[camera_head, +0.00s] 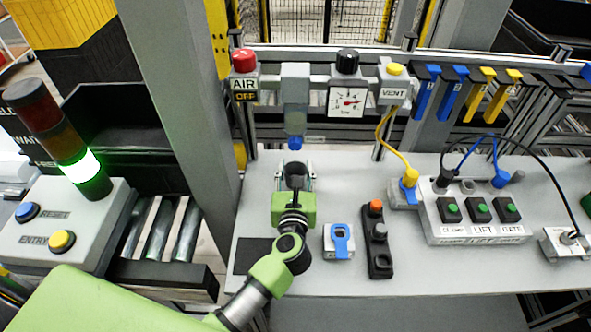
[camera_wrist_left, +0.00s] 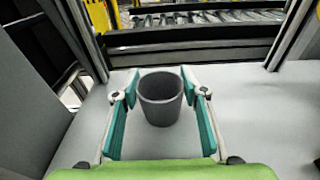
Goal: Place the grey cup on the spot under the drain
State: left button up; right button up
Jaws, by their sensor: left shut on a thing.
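The grey cup (camera_wrist_left: 160,100) is upright between the two teal-padded fingers of my left gripper (camera_wrist_left: 160,92) in the left wrist view. In the head view the left gripper (camera_head: 295,177) is shut on the dark-looking cup (camera_head: 295,170), over the grey bench. The drain is the blue tip (camera_head: 295,142) under the grey filter bowl (camera_head: 295,95); in the picture the cup is just below it. The spot under the drain cannot be made out; cup and gripper cover that area. Whether the cup touches the bench is unclear. My right gripper is not in view.
A dark square (camera_head: 252,256) lies on the bench left of my wrist. A blue-latched block (camera_head: 339,242) and a button pendant (camera_head: 377,240) stand to the right. The post (camera_head: 185,90) rises at left; the air rail with gauge (camera_head: 347,102) runs behind.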

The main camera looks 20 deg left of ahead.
pick_arm(q)
jog(key=o, duration=1.1)
jog(key=shift+c, duration=0.2)
jog(key=shift+r+p, duration=0.25)
jog(key=shift+p, duration=0.1)
jog(key=b+v, duration=0.1)
jog(key=v, duration=0.4)
jog(key=b+v, duration=0.2)
jog(key=v, duration=0.3)
jog(key=shift+s+f, duration=0.15)
jog(key=shift+s, duration=0.2)
jog(key=shift+s+d+r+b, duration=0.25)
jog(key=shift+s+b, duration=0.05)
jog(key=shift+s, duration=0.3)
